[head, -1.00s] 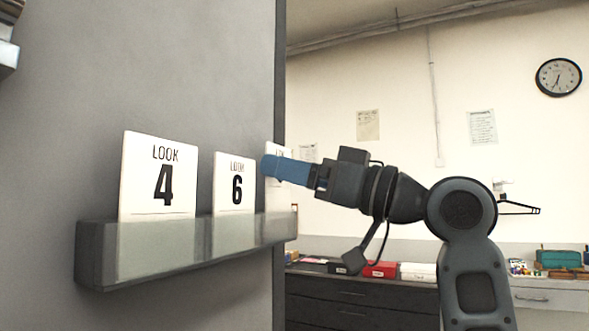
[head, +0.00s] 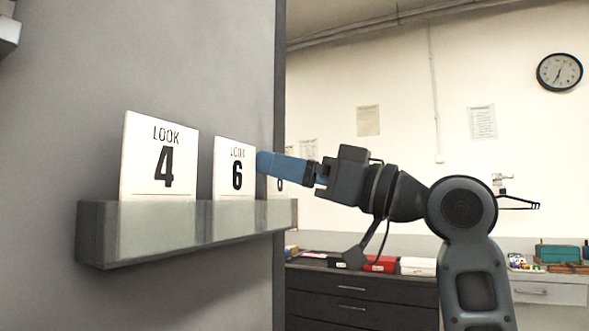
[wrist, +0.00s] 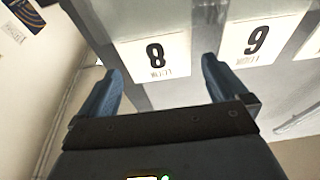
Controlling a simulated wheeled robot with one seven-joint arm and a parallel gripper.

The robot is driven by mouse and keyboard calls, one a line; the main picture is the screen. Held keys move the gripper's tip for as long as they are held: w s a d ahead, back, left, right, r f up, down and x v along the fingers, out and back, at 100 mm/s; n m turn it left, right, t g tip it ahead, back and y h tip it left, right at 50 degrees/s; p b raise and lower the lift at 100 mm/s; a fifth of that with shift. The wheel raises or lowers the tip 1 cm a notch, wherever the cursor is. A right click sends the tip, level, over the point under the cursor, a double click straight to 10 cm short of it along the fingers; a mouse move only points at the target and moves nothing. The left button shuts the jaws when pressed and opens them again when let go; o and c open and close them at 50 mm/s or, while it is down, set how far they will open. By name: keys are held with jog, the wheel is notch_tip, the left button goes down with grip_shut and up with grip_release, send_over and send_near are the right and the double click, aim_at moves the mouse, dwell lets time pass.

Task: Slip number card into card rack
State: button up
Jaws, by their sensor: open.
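The card rack (head: 150,232) is a long tray with a translucent front on the grey wall. A white LOOK 8 card (head: 281,188) stands at its right end, its lower part behind the rack front and its top hidden by my gripper (head: 262,163). In the wrist view the 8 card (wrist: 155,58) appears upside down beyond the gap between the two blue fingers of my gripper (wrist: 160,80). The fingers are spread apart, one near each side of the card, with nothing clamped. How deep the card sits is hard to tell.
LOOK 4 (head: 160,160) and LOOK 6 (head: 235,168) cards stand in the rack left of the 8. The 6 card (wrist: 260,40) is just right of the fingers in the wrist view. A dark drawer cabinet (head: 350,290) stands behind, against the far wall.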

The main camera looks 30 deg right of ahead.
jog(key=b+v, duration=0.1)
jog(key=v, duration=0.7)
jog(key=shift+b, duration=0.3)
jog(key=s+f+m+t+h, duration=0.15)
jog(key=f+m+h, duration=0.45)
jog(key=f, duration=1.1)
jog(key=s+f+m+h, duration=0.3)
jog(key=f+m+h, duration=0.25)
jog(key=f, duration=1.25)
jog(key=s+a+f+g+h, duration=0.1)
jog(key=s+f, duration=0.4)
jog(key=s, duration=0.2)
jog(key=s+a+f+g+h, duration=0.1)
jog(key=s+a+f, duration=0.1)
jog(key=s+f, duration=0.5)
jog(key=s+a+n+g+y, duration=0.1)
jog(key=s+n, duration=0.3)
jog(key=s, duration=1.2)
jog(key=shift+a+r+g, duration=0.35)
jog(key=shift+r, duration=0.05)
